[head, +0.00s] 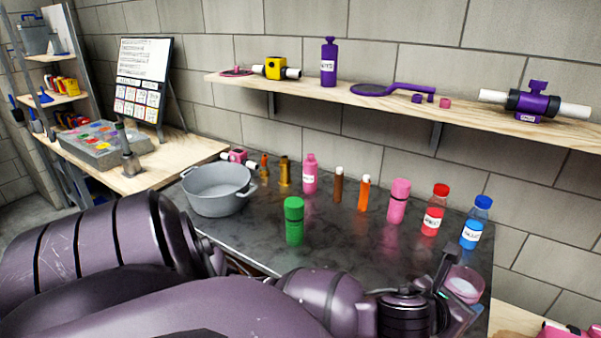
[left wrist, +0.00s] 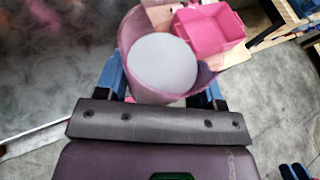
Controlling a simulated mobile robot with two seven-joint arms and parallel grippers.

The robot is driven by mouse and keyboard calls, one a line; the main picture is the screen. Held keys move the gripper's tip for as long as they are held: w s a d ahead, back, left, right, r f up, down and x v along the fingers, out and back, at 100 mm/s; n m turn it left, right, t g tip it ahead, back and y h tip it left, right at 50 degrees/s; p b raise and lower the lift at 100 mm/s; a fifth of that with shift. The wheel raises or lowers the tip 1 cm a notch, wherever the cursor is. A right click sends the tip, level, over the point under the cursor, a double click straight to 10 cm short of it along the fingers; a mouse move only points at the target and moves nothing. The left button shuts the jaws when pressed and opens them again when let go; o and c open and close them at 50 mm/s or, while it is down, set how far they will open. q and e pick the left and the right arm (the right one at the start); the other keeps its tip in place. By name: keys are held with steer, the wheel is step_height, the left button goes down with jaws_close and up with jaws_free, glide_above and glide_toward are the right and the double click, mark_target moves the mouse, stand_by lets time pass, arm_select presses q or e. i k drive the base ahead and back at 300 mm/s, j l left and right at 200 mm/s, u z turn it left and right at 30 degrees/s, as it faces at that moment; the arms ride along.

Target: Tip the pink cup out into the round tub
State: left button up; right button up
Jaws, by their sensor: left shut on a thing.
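The pink cup (head: 467,284) is at the right end of the dark worktop in the head view, with pale contents visible inside. In the left wrist view the cup (left wrist: 136,68) shows its open mouth and a flat whitish surface within. My left gripper (head: 452,284) is shut on the cup, with a blue finger on each side of it in the left wrist view. The round tub (head: 214,194) is grey and stands at the far left end of the worktop, well away from the cup. My right gripper is not in view.
Between cup and tub on the worktop (head: 345,245) stand a green-capped container (head: 294,222), pink bottles, brown and orange tubes, and red (head: 434,212) and blue (head: 476,224) bottles. A wooden shelf (head: 450,106) hangs above. A pink box (left wrist: 208,30) lies beyond the cup.

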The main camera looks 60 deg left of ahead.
mark_target(219, 189)
steer(key=j+u, duration=0.2)
steer(key=u, duration=0.9)
steer(key=i+j, duration=0.15)
steer(key=j, duration=0.25)
steer(key=i+j, duration=0.15)
steer(key=j, duration=0.25)
steer(key=i+j, duration=0.15)
steer(key=j, duration=0.3)
steer(key=i+j, duration=0.15)
steer(key=j, duration=0.25)
